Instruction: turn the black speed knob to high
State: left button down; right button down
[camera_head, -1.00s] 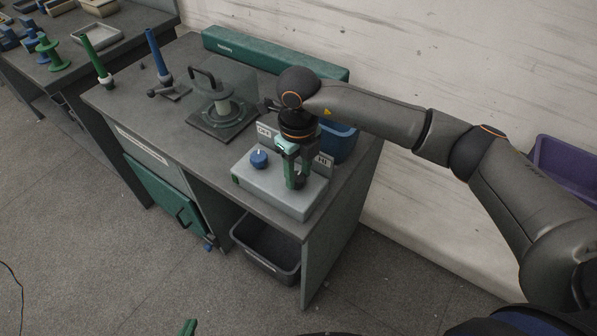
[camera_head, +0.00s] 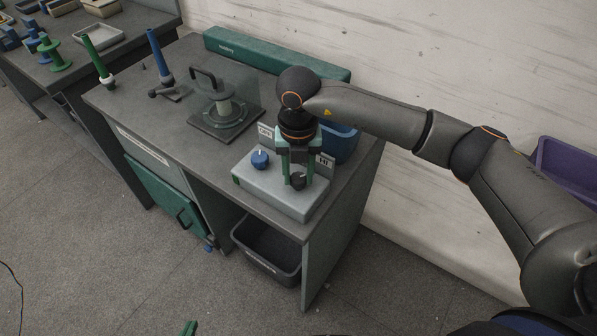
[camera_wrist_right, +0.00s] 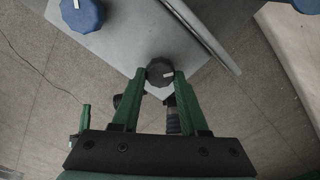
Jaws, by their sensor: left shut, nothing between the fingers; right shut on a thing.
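The black speed knob (camera_head: 298,181) is on the sloping grey control box (camera_head: 285,197), near a small plate marked HI (camera_head: 325,161). It also shows from above in the right wrist view (camera_wrist_right: 160,72), with a white mark near its middle. My right gripper (camera_head: 293,183) points down from above, its green fingers on either side of the knob and shut on it. A blue knob (camera_head: 260,160) is on the same box, to the left. My left gripper (camera_head: 190,328) shows only as a green tip at the bottom edge, shut and empty.
A guarded round fixture (camera_head: 225,112) with a black handle stands left of the box. A blue bin (camera_head: 345,143) is behind my right gripper. A dark bin (camera_head: 268,246) is under the table.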

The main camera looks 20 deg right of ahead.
aim_at(299, 178)
dwell(0.4)
jog(key=shift+c, duration=2.2)
grip_release()
notch_tip(299, 178, up, 13)
jog(key=shift+f+b, duration=0.2)
jog(key=shift+b, duration=0.15)
